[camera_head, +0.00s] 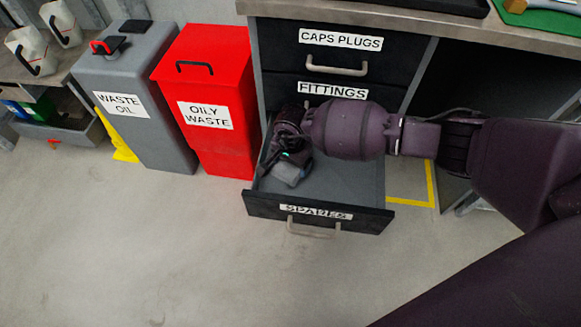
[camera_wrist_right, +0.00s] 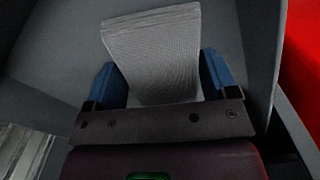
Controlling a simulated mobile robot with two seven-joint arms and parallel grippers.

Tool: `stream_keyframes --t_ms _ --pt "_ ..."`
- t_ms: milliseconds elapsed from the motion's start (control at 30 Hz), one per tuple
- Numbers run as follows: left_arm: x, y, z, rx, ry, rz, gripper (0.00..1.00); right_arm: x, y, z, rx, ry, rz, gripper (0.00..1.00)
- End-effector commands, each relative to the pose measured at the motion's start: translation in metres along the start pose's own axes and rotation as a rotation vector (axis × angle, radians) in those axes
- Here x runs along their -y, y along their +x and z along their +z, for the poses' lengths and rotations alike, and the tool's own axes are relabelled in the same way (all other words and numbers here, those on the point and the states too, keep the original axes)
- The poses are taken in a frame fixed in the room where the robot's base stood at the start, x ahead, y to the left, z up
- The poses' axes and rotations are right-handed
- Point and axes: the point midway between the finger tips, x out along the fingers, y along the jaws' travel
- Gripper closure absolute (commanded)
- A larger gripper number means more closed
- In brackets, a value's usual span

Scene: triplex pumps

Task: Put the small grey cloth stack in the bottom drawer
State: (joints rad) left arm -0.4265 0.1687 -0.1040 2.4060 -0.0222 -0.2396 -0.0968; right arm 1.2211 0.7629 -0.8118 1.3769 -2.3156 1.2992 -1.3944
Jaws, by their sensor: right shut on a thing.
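The bottom drawer (camera_head: 345,190), labelled SPARES, is pulled open. My right gripper (camera_head: 290,160) reaches down into its left part. In the right wrist view, my right gripper (camera_wrist_right: 165,85) is shut on the small grey cloth stack (camera_wrist_right: 152,50), with a blue finger on each side of it. The stack also shows in the head view (camera_head: 287,173), inside the drawer outline, partly hidden by the gripper. I cannot tell whether it touches the drawer floor. My left gripper is not in view.
Above the open drawer are the closed FITTINGS drawer (camera_head: 385,95) and the closed CAPS PLUGS drawer (camera_head: 395,55). The red OILY WASTE bin (camera_head: 215,75) stands close to the drawer's left, with the grey WASTE OIL bin (camera_head: 150,75) beyond it. The floor (camera_head: 180,250) in front is clear.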

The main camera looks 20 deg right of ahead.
Motion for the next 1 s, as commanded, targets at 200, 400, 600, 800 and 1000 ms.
stream_keyframes --t_ms 200,400,600,800,1000 --pt "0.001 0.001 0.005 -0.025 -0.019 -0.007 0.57 -0.002 0.031 0.001 0.004 0.002 0.004 0.45" --pt "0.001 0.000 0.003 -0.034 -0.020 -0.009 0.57 0.000 0.029 0.000 0.000 0.000 -0.001 0.45" --pt "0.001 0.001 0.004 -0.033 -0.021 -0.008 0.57 -0.001 0.032 0.000 0.001 0.000 0.001 0.45" --pt "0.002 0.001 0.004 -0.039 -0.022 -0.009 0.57 -0.001 0.034 0.000 0.001 0.001 0.002 0.04" --pt "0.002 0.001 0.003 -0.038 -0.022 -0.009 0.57 -0.001 0.034 0.000 0.001 0.000 0.002 0.00"
